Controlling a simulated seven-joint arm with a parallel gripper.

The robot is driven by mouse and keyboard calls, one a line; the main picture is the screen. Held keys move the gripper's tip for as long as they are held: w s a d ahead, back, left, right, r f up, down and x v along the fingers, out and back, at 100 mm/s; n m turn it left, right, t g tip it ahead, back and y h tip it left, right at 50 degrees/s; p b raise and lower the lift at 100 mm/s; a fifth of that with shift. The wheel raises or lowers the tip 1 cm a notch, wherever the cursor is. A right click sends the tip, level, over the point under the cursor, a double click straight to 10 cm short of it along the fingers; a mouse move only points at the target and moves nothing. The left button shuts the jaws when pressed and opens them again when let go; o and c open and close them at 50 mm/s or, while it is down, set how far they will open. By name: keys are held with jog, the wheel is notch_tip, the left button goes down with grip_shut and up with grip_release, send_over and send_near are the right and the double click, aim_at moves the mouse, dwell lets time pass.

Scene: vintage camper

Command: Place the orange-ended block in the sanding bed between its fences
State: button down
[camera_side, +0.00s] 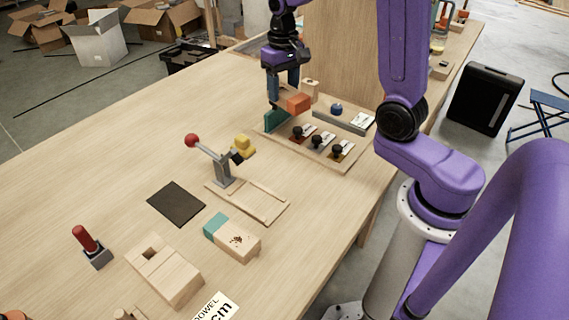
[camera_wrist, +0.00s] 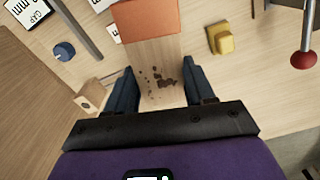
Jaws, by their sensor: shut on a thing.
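My gripper (camera_side: 283,92) is shut on the orange-ended block (camera_side: 299,103), above or near the left end of a board with black knobs; I cannot tell the height. In the wrist view the block's orange end (camera_wrist: 148,18) points away from my gripper (camera_wrist: 160,85), and its pale wood body (camera_wrist: 160,62) with dark specks lies between the blue fingers. A low wooden bed with raised side strips (camera_side: 262,206), apparently the sanding bed, lies mid-table and looks empty.
A teal-ended block (camera_side: 237,241) lies in front of the bed. A dark sheet (camera_side: 175,203) lies left of it. The board with black knobs (camera_side: 290,150) carries labels and a green piece (camera_side: 275,120). A slotted wood block (camera_side: 165,270) and red-handled tool (camera_side: 86,240) stand front left.

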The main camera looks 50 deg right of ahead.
jog(key=n, duration=0.1)
jog(key=s+n, duration=0.1)
jog(key=s+d, duration=0.1)
jog(key=shift+s+d+f+n, duration=0.1)
jog(key=shift+s+f+n, duration=0.2)
jog(key=shift+n, duration=0.1)
jog(key=s+a+f+n, duration=0.2)
jog(key=s+a+n, duration=0.3)
jog(key=a+n, duration=0.45)
jog(key=s+a+f+n, duration=0.2)
jog(key=s+a+n, duration=0.3)
jog(key=a+n, duration=0.45)
jog(key=s+a+f+n, duration=0.1)
jog(key=s+n, duration=0.4)
jog(key=s+a+f+n, duration=0.1)
jog(key=s+n, duration=0.4)
jog(key=s+a+f+n, duration=0.1)
jog(key=s+a+n, duration=0.1)
jog(key=s+n, duration=0.2)
jog(key=shift+s+a+n+h, duration=0.1)
jog(key=shift+s+n+h, duration=0.25)
jog(key=shift+n, duration=0.25)
jog(key=shift+s+f+n, duration=0.1)
jog(key=shift+s+n, duration=0.55)
jog(key=shift+n, duration=0.25)
jog(key=w, duration=1.7)
jog(key=shift+w, duration=0.4)
jog(key=shift+f, duration=1.8)
jog(key=shift+f, duration=0.1)
